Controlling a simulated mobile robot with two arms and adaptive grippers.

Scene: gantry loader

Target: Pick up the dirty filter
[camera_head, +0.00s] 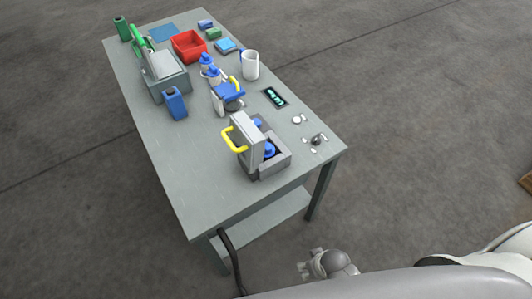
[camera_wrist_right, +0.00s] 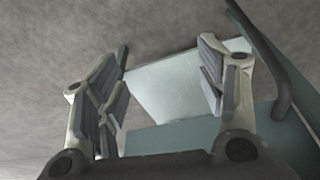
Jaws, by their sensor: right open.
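I cannot tell for certain which thing is the dirty filter. An open grey housing (camera_head: 245,143) with a yellow handle stands near the table's front end, with blue round parts (camera_head: 269,150) inside it. A second unit with a blue top and yellow handle (camera_head: 228,92) stands behind it. A small dark piece (camera_head: 318,139) lies at the table's right edge. My right gripper (camera_head: 304,268) is low in front of the table, apart from all of these. In the right wrist view its fingers (camera_wrist_right: 164,90) are spread and empty. My left gripper is not in view.
The grey table (camera_head: 195,190) has a lower shelf (camera_head: 265,222). The front left tabletop is bare.

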